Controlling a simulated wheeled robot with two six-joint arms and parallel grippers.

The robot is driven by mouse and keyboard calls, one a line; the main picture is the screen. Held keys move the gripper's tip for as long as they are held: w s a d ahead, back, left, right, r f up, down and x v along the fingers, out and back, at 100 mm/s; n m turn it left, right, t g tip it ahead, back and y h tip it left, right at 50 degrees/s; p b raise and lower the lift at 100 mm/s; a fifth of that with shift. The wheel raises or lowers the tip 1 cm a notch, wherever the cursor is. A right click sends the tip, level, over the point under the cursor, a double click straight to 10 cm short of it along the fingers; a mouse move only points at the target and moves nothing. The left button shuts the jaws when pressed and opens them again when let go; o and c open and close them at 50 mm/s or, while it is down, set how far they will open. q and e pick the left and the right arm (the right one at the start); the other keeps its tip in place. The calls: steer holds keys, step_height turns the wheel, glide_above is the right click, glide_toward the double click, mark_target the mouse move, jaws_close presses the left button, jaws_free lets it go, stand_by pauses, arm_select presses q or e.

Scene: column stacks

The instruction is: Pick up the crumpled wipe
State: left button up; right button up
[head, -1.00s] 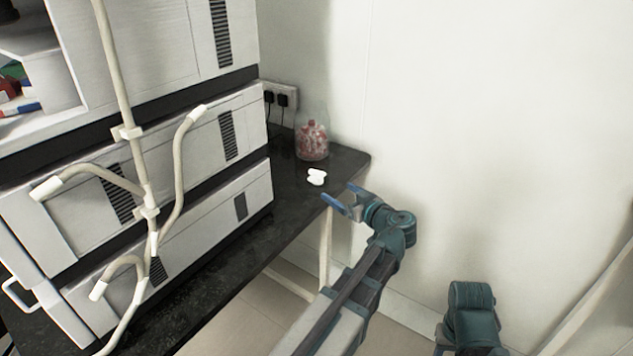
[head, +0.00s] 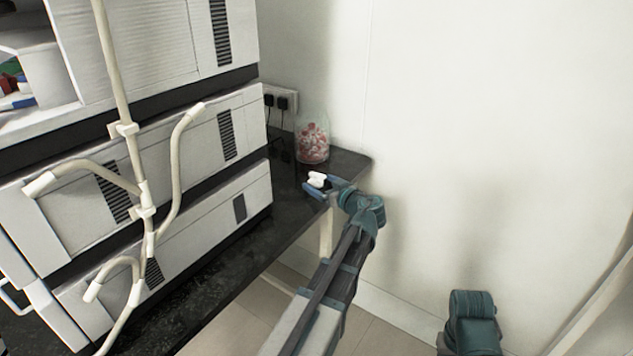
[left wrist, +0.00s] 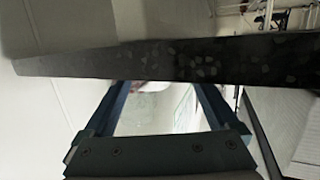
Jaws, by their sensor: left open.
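The crumpled wipe (head: 316,180) is a small white lump near the front edge of the dark bench in the head view. My left gripper (head: 322,187) is open at the bench edge, its blue fingers reaching to either side of the wipe; I cannot tell whether they touch it. In the left wrist view the two fingers (left wrist: 163,88) stand apart, and their tips end at a dark speckled band that hides what lies beyond. A pale area shows between them, but I cannot make out the wipe there. My right gripper is not in view.
A clear jar with red and white contents (head: 312,143) stands just behind the wipe. Stacked white instrument units (head: 165,215) with pale tubing fill the left of the dark bench (head: 240,268). Wall sockets with plugs (head: 280,98) are behind. The white wall is close on the right.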

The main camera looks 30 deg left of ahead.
mark_target(317, 174)
arm_select(q)
steer(key=x, duration=0.3)
steer(key=c, duration=1.4)
steer(key=shift+o, duration=0.2)
steer(key=shift+r, duration=0.1)
steer(key=shift+r+p, duration=0.75)
steer(key=shift+r, duration=0.1)
steer(key=shift+r+p, duration=1)
steer(key=s+f+p+v, duration=0.1)
steer(key=s+f+v, duration=0.1)
steer(key=v, duration=1.4)
steer(key=shift+a, duration=0.4)
